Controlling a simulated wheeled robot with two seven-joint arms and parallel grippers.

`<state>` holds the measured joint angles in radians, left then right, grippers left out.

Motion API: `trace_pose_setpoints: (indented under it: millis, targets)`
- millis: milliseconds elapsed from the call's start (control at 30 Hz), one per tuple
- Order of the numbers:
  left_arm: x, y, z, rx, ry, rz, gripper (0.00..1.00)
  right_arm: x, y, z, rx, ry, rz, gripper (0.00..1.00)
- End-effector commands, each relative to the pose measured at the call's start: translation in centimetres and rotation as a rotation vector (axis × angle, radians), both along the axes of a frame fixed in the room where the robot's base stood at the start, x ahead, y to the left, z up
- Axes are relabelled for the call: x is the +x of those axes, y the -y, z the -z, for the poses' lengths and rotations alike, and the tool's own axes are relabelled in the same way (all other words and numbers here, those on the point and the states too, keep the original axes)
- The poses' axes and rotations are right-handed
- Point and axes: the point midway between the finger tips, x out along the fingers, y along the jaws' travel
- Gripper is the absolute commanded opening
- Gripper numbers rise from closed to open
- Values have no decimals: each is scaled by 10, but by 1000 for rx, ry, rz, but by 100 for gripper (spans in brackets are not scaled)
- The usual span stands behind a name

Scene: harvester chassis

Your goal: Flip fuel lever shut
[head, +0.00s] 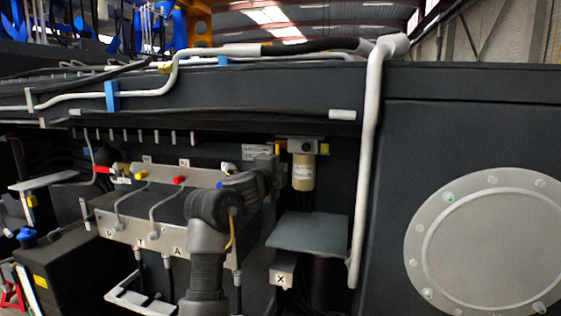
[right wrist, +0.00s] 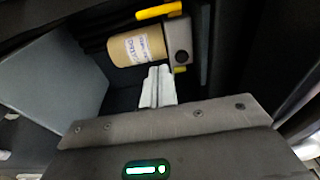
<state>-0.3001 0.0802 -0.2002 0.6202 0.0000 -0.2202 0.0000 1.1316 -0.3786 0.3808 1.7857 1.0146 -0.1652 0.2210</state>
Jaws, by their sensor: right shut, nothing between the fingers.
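A yellow lever (right wrist: 158,11), which I take to be the fuel lever, shows at the top of the right wrist view, beside a cream filter canister (right wrist: 137,47). It lies roughly along the canister's length. In the head view a narrow yellow piece (head: 277,158) shows just left of the canister (head: 303,172), partly hidden by my right gripper. My right gripper (right wrist: 158,84) is shut and empty, its pale fingertips just short of the canister's mounting block and apart from the lever. My left gripper is not in view.
A grey shelf plate (head: 308,233) juts out below the canister. A pale handrail (head: 367,160) hangs down to the right. A hydraulic valve panel (head: 120,225) with coloured caps stands left of my right arm. A smaller yellow piece (right wrist: 180,70) sits at the block's other side.

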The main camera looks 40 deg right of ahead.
Motion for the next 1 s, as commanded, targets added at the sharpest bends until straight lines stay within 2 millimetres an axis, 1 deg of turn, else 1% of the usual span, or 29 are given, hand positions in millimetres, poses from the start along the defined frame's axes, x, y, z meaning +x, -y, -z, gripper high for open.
trace_pose_setpoints:
  millis: [333, 467, 567, 667, 800, 967, 1000]
  targets:
    - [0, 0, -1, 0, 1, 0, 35, 0, 0, -2, 4, 4, 3, 0]
    - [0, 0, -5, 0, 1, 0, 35, 3, 7, -3, 2, 1, 4, 0]
    - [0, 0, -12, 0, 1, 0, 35, 8, 19, -4, 2, 0, 6, 0]
    - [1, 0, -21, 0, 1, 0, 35, 17, 36, -6, 0, -2, 5, 0]
    - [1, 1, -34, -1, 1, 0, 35, 31, 63, -6, 2, -3, 6, 0]
    - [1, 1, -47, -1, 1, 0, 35, 45, 91, -6, 1, -2, 4, 0]
    - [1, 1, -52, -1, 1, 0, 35, 51, 86, -6, 3, -3, -2, 0]
